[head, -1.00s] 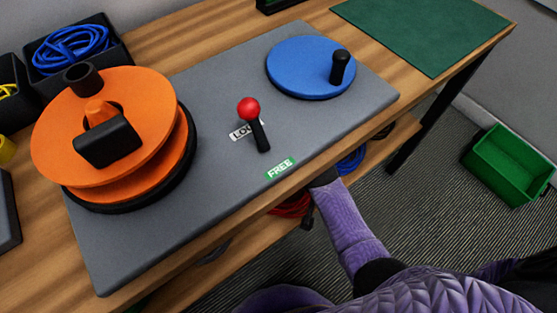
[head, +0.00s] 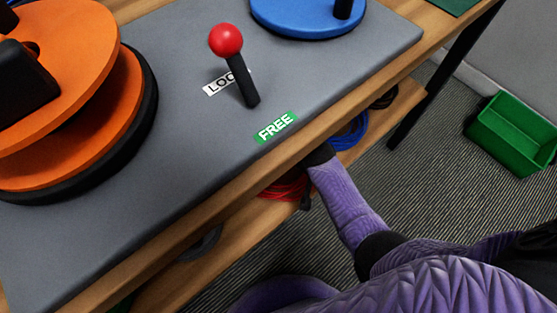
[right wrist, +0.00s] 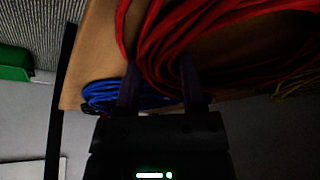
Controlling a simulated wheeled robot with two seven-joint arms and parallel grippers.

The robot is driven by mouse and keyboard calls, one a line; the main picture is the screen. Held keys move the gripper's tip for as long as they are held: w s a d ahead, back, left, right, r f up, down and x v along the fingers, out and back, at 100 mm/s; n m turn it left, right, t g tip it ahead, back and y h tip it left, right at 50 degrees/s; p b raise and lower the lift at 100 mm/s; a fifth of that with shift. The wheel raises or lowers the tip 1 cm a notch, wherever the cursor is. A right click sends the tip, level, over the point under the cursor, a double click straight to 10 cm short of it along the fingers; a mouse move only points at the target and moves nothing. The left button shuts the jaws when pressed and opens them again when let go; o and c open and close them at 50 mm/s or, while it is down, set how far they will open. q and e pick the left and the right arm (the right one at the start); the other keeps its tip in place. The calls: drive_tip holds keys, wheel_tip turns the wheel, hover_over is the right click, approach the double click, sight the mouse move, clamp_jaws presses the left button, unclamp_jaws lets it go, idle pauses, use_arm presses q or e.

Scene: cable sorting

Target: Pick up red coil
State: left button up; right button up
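The red coil (head: 288,187) lies on the lower shelf under the workbench, partly hidden by the bench edge and my right arm. In the right wrist view the red coil (right wrist: 215,35) fills the upper right, close to the fingers. My right gripper (right wrist: 160,78) is open, its two dark fingers apart. Red strands lie at and between the fingertips; I cannot tell whether they touch. In the head view my right arm reaches under the bench edge and the gripper is mostly hidden. My left gripper is not in view.
A blue coil (head: 352,134) lies on the same wooden shelf (head: 245,232), beside the red one. Yellow cable (right wrist: 300,85) shows at the wrist view's right. The bench edge overhangs the shelf. A red-knobbed lever (head: 226,41) stands above. A green bin (head: 515,135) is on the floor.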

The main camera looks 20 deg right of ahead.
clamp_jaws()
idle(0.9)
idle(0.4)
